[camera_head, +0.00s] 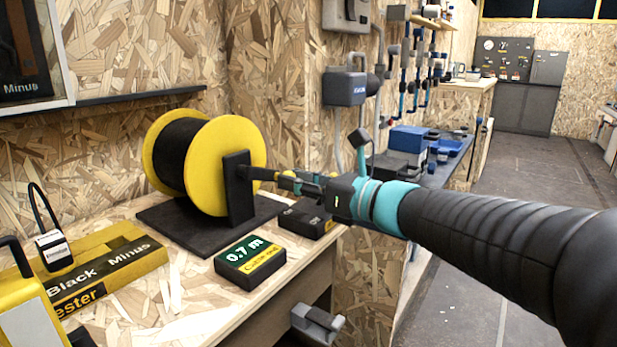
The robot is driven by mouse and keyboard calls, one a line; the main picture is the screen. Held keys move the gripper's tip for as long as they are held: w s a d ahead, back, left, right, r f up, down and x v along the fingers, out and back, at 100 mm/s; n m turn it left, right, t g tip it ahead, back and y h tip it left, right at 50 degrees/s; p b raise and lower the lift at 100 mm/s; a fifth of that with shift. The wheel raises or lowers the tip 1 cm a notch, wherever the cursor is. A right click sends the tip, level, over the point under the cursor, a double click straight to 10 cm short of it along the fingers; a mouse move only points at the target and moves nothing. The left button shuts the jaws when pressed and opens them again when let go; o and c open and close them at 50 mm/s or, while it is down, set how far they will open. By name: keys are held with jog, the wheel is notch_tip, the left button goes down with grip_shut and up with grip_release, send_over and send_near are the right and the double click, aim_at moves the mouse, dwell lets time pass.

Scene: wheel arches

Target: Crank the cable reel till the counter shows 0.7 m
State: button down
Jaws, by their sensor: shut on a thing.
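The cable reel (232,150) has yellow flanges and black cable wound between them. It stands on a black base plate (170,226) with a dark upright on the wooden bench. The counter box (250,262) lies in front of it and shows 0.7 m in white on green, with a yellow label below. My gripper (287,180) reaches in from the right and is shut at the crank (262,173) on the reel's right side. My fingers hide most of the crank handle.
A black box (305,218) lies under my gripper. A yellow Black Minus box (105,270) and a yellow device (28,312) stand at the left. A grey clamp-like part (317,322) juts below the bench edge. Open floor lies at the right.

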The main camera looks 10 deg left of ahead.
jog(key=m+p, duration=0.1)
jog(key=f+m+p, duration=0.1)
jog(key=m, duration=0.1)
jog(key=s+m+p, duration=0.1)
jog(key=p, duration=0.1)
jog(key=shift+a+f+m, duration=0.25)
jog(key=shift+f+m, duration=0.05)
jog(key=shift+s+a+f+m+p, duration=0.15)
jog(key=shift+s+f+m+p, duration=0.2)
jog(key=shift+m+p, duration=0.4)
jog(key=shift+s+a+f+m+p, duration=0.1)
jog(key=shift+s+f+m+p, duration=0.2)
jog(key=shift+m+p, duration=0.45)
jog(key=shift+s+a+f+m+p, duration=0.15)
jog(key=shift+s+f+m+p, duration=0.15)
jog(key=shift+m+p, duration=0.45)
jog(key=shift+s+m, duration=0.1)
jog(key=shift+m, duration=0.15)
jog(key=c, duration=1.2)
grip_release()
jog(key=shift+o, duration=0.2)
jog(key=v, duration=1.2)
